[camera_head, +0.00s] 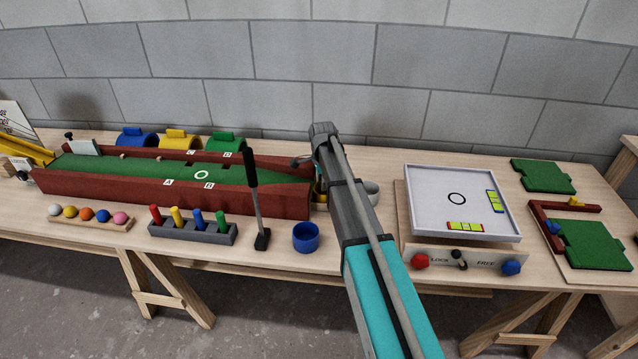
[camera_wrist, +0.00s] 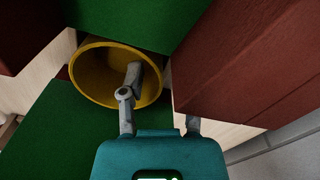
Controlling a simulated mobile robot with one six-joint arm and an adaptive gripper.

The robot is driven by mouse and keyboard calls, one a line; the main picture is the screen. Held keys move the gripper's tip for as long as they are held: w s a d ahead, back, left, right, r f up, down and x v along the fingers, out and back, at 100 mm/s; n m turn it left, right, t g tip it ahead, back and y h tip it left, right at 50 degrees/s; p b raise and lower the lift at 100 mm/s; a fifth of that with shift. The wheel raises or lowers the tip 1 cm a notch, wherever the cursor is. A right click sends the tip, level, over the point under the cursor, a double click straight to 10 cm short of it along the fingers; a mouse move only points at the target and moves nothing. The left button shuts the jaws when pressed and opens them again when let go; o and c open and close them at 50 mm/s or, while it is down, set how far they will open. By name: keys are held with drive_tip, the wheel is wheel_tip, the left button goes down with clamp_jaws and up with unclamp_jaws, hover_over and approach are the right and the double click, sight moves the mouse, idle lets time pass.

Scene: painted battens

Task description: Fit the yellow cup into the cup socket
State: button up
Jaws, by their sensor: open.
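The yellow cup (camera_wrist: 92,75) shows its open mouth in the wrist view, between green surfaces and next to a dark red batten. In the head view only a sliver of the yellow cup (camera_head: 320,190) shows beside my arm, at the right end of the green lane. My gripper (camera_wrist: 162,98) is open at the cup. One finger reaches over the cup's mouth; the other is beside the cup's right side, its tip hard to see. My gripper (camera_head: 318,172) is mostly hidden by my arm in the head view. I cannot make out the cup socket.
Dark red battens (camera_head: 120,201) border the green lane (camera_head: 110,172). A blue cup (camera_head: 305,238) and a black putter (camera_head: 256,205) stand in front. A pale cup (camera_head: 371,190) stands right of my arm, near a white tray (camera_head: 425,195). A peg rack (camera_head: 190,232) is front left.

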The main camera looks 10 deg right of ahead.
sight(322, 193)
drive_tip(key=shift+r, duration=0.1)
wheel_tip(322, 193, up, 12)
drive_tip(key=p, duration=1.2)
idle(0.8)
drive_tip(key=s+a+n, duration=0.1)
drive_tip(key=s+n, duration=1.6)
drive_tip(key=s, duration=1.2)
drive_tip(key=shift+s, duration=0.25)
drive_tip(key=shift+a, duration=0.1)
